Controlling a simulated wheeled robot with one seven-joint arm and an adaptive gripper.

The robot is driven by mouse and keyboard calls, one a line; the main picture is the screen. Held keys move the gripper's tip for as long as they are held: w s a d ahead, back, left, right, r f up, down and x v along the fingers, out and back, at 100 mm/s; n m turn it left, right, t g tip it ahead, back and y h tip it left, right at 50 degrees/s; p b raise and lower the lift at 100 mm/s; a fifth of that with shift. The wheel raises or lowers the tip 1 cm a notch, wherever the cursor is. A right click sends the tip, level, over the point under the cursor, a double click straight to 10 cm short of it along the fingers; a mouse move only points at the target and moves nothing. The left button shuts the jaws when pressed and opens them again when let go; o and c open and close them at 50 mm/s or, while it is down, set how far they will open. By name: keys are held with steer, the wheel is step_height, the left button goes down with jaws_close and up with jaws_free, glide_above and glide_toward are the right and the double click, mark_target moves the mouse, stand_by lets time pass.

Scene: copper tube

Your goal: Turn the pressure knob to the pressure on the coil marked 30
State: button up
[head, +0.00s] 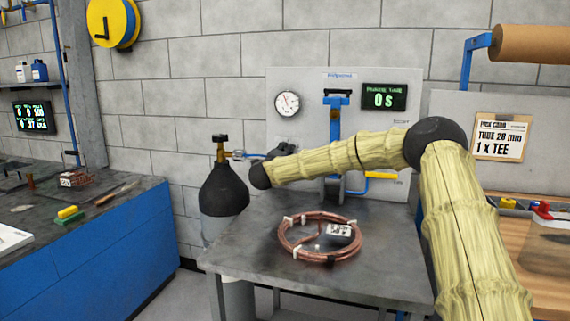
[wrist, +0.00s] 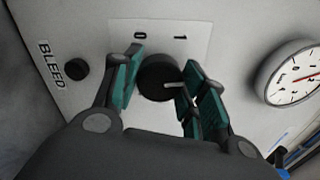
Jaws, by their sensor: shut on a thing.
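In the head view my gripper (head: 283,149) is at the panel, mostly hidden by my arm. The copper coil (head: 290,250) lies on the table with a white tag (head: 339,230), too small to read.
A small black BLEED button (wrist: 76,69) is left of the knob. In the head view a dark gas cylinder (head: 223,188) stands left of the grey table (head: 240,262).

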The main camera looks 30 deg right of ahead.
steer(key=shift+f+m+b, duration=0.25)
steer(key=shift+m+b, duration=0.3)
steer(key=shift+m, duration=0.05)
steer(key=o, duration=1)
steer(key=shift+s+d, duration=0.1)
steer(key=shift+o, duration=0.2)
steer(key=shift+r, duration=0.1)
steer(key=v, duration=1.2)
